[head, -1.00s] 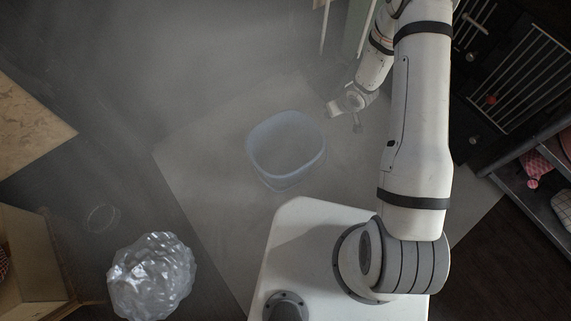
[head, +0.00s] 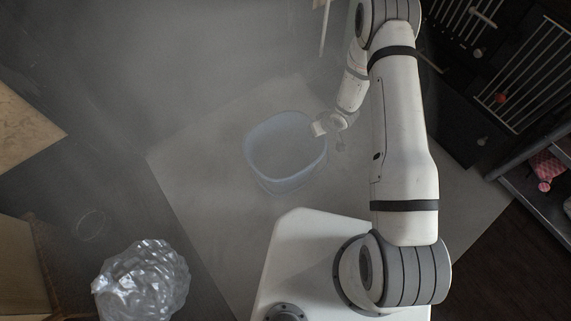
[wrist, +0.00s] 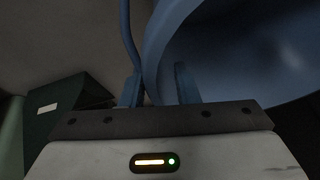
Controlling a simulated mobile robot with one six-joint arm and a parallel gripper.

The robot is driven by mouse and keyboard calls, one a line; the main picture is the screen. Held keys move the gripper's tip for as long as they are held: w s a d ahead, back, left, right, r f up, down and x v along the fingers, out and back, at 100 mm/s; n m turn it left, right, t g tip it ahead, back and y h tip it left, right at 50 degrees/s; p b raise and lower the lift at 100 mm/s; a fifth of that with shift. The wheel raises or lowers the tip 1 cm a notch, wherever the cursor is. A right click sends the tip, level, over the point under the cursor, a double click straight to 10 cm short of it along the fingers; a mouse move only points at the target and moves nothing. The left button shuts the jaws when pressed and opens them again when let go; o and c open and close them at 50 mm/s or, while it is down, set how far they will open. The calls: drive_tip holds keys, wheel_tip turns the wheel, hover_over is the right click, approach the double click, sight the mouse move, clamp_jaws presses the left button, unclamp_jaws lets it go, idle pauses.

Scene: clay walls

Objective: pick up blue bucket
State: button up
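The blue bucket (head: 285,183) stands upright on the pale floor patch, its open top facing up. My gripper (head: 320,130) is at the bucket's right rim in the head view. In the wrist view the bucket (wrist: 215,60) fills the upper right, and a thin blue strip, perhaps its handle, runs down on the left. My gripper (wrist: 160,88) is open there, its two fingers apart, with the rim edge between them. The right finger is on the inner side of the wall and the left finger outside. Whether either finger touches the wall is unclear.
A crumpled, shiny clear plastic bag (head: 142,283) lies at the lower left. Dark cabinets with barred fronts (head: 470,55) and a shelf (head: 550,195) stand at the right. Wooden furniture is at the left edge. The floor patch around the bucket is clear.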

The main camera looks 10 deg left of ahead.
drive_tip(key=shift+c, duration=0.5)
clamp_jaws()
drive_tip(key=shift+s, duration=0.1)
idle(0.8)
